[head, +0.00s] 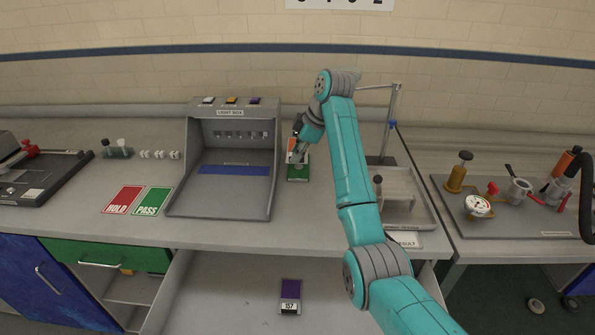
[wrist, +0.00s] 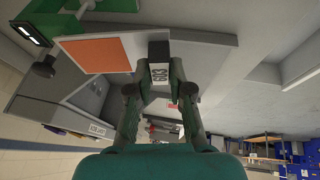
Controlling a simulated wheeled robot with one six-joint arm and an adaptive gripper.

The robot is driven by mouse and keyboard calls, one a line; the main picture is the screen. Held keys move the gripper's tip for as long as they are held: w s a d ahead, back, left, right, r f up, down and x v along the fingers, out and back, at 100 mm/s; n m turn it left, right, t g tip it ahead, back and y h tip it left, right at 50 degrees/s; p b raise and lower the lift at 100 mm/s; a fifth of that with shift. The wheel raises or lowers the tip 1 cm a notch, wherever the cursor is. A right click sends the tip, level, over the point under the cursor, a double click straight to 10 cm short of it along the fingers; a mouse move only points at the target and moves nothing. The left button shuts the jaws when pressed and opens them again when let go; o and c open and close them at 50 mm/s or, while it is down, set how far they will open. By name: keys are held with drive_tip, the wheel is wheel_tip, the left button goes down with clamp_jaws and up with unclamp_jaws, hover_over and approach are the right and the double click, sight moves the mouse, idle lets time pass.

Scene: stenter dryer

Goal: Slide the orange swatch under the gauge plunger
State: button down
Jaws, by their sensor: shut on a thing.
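The orange swatch (wrist: 95,55) shows as a flat orange square at upper left in the wrist view. In the head view the swatch (head: 292,144) is a small orange patch partly hidden by my gripper (head: 299,152), right of the light box. In the wrist view my gripper (wrist: 160,95) is shut on a dark tab with a white number label (wrist: 159,73), beside the orange square. A dark green body (wrist: 31,32) with a black knob-like part (wrist: 44,67) is close to the swatch's left side. I cannot tell whether this is the gauge plunger or whether they touch.
The grey light box (head: 228,205) stands left of my gripper. A green block (head: 298,172) is just in front of it. A tray with a stand (head: 425,215) is to the right. The open drawer (head: 225,295) holds a purple swatch (head: 291,287). HOLD and PASS cards lie left.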

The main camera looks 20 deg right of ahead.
wheel_tip(320, 180, up, 5)
drive_tip(key=shift+r, duration=0.1)
wheel_tip(320, 180, down, 9)
drive_tip(key=s+g, duration=0.1)
drive_tip(key=g, duration=0.1)
drive_tip(key=shift+s+a+y, duration=0.3)
drive_tip(key=shift+s+y, duration=0.05)
drive_tip(key=shift+y, duration=0.05)
drive_tip(key=shift+w+f, duration=0.1)
drive_tip(key=shift+f, duration=3.3)
drive_tip(key=shift+w+d, duration=0.2)
drive_tip(key=shift+w, duration=0.3)
drive_tip(key=shift+w+d, duration=0.2)
drive_tip(key=shift+w, duration=0.3)
drive_tip(key=shift+w, duration=0.1)
